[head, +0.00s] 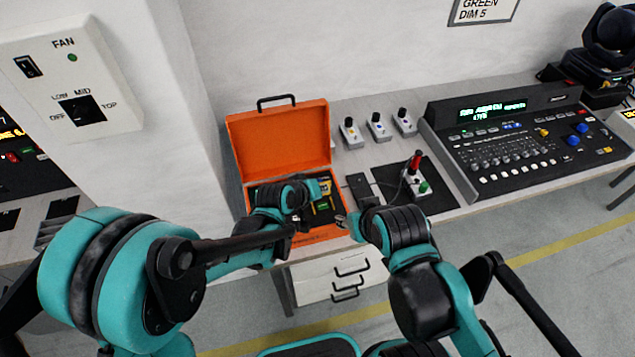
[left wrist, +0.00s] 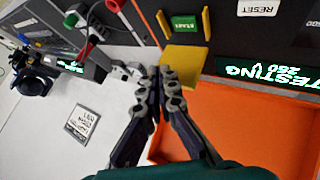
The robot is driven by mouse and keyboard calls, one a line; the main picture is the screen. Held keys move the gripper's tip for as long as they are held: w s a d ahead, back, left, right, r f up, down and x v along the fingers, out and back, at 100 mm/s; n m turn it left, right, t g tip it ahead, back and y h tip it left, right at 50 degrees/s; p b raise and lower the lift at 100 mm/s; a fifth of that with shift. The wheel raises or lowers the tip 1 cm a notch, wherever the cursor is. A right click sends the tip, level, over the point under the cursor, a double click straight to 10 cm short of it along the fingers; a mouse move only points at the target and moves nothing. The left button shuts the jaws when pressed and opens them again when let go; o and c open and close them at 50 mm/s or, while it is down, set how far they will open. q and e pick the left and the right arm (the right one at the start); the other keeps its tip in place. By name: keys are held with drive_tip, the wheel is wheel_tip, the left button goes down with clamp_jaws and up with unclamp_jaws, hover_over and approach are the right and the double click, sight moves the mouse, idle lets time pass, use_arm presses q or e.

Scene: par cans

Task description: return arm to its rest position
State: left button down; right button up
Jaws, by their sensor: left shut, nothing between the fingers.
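In the head view my left arm comes in from the left, and my left gripper (head: 299,218) is low over the open orange case (head: 280,140). In the left wrist view the fingers of my left gripper (left wrist: 162,72) are shut with nothing between them. Their tips show beside a yellow tile (left wrist: 184,68) and below a green START button (left wrist: 186,24); I cannot tell whether they touch the tile. My right arm (head: 400,250) is bent in front of the table, right of the case. The state of its gripper cannot be made out.
Small switch boxes (head: 378,127) stand behind a lever box (head: 416,184) on a dark mat. A lighting console (head: 520,150) and a moving-head lamp (head: 605,50) stand to the right. A fan control box (head: 72,80) hangs at the upper left.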

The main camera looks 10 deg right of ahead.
use_arm(q)
drive_tip(key=s+a+r+y, duration=0.15)
drive_tip(key=a+r, duration=0.35)
drive_tip(key=a, duration=0.6)
drive_tip(key=s+a+r+y+b, duration=0.1)
drive_tip(key=s+a+y, duration=0.1)
drive_tip(key=s+a, duration=0.5)
drive_tip(key=s+a+r+y+b, duration=0.1)
drive_tip(key=s+a+r+y, duration=0.1)
drive_tip(key=s+a, duration=0.6)
drive_tip(key=a+y, duration=0.1)
drive_tip(key=a, duration=0.5)
drive_tip(key=shift+a+t, duration=0.15)
drive_tip(key=shift+t, duration=0.15)
use_arm(e)
wheel_tip(320, 180, down, 2)
drive_tip(key=shift+f, duration=0.1)
drive_tip(key=shift+c, duration=0.3)
